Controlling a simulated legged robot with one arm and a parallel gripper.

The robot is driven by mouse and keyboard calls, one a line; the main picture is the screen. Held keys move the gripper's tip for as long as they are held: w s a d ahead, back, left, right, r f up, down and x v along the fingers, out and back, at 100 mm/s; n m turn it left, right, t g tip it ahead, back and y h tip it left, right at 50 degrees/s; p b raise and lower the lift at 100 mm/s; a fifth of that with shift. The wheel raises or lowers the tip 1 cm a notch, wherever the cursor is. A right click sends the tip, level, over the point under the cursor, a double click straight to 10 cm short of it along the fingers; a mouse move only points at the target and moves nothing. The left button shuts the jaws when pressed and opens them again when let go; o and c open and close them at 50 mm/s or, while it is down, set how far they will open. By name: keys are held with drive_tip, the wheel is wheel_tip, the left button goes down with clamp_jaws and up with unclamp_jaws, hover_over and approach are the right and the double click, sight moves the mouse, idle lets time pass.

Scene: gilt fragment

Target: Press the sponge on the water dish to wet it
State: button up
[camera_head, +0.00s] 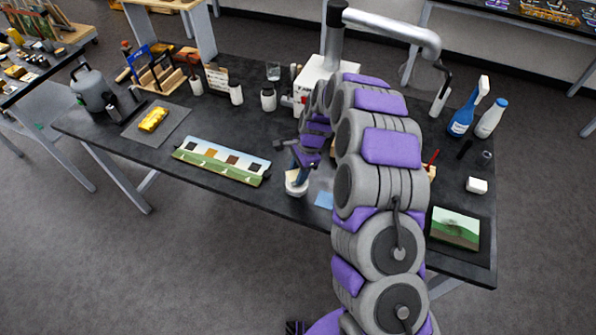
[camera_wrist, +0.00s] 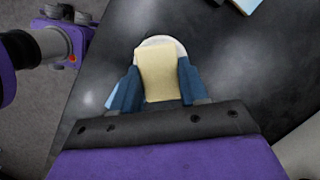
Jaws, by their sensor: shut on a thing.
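A pale yellow sponge (camera_wrist: 158,72) is clamped between the two blue fingers of my gripper (camera_wrist: 159,78) in the wrist view. The white round water dish (camera_wrist: 166,40) shows behind the sponge, with only part of its rim visible. In the head view my gripper (camera_head: 300,165) points down over the dish (camera_head: 297,186) near the table's front edge. The sponge is not clearly visible there. It overlaps the dish in the wrist view; I cannot tell whether they touch. The water is hidden.
A long painted panel (camera_head: 222,160) lies left of the dish, and a light blue sheet (camera_head: 324,200) lies close on its right. Bottles (camera_head: 463,117) stand at the back right.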

drive_tip(key=shift+r+p, duration=1.8)
drive_tip(key=shift+r, duration=1.5)
